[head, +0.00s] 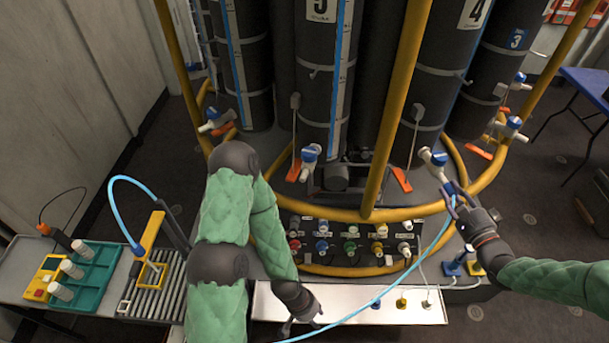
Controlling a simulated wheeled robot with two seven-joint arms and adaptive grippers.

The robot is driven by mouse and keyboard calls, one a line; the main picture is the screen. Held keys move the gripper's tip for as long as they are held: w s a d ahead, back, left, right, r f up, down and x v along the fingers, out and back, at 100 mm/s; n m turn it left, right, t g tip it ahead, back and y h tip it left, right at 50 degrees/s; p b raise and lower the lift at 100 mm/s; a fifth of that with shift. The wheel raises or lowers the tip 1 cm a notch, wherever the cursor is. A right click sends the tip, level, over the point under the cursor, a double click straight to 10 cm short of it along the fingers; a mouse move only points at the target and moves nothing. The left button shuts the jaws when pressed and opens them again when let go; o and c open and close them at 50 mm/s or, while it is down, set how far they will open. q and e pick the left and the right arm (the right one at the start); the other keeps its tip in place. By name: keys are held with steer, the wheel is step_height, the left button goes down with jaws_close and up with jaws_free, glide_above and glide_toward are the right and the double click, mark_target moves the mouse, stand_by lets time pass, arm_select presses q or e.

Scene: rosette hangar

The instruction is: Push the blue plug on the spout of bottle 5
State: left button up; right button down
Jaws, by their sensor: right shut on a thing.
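Bottle 5 (311,75) is a tall dark cylinder with a white number label, standing upright at the back middle. Its white spout with a blue top (309,157) points down at its foot. A small blue plug (376,303) stands on the white tray. My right gripper (455,196) is shut on the blue end of a light blue hose (436,240), close below the spout of bottle 4 (433,157); whether they touch is unclear. My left gripper (302,326) is open and empty over the left part of the white tray, well below the spout of bottle 5.
A yellow tube frame (398,88) rings the bottles and crosses right of bottle 5. A panel of coloured fittings (350,246) lies below it. The white tray (345,314) also carries yellow and white plugs. A side table with a teal rack (92,283) stands left.

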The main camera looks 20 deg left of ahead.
mark_target(453, 195)
steer(key=shift+p+v, duration=1.1)
steer(key=shift+v, duration=1.85)
steer(key=shift+a, duration=0.1)
steer(key=s+a+f+m+t+h, duration=0.1)
steer(key=s+f+m+t+h, duration=0.2)
steer(key=s+f+m+h, duration=0.3)
step_height(453, 195, down, 2)
steer(key=m+h, duration=0.1)
steer(key=h, duration=0.3)
steer(key=shift+s, duration=0.3)
steer(key=shift+a+f, duration=0.15)
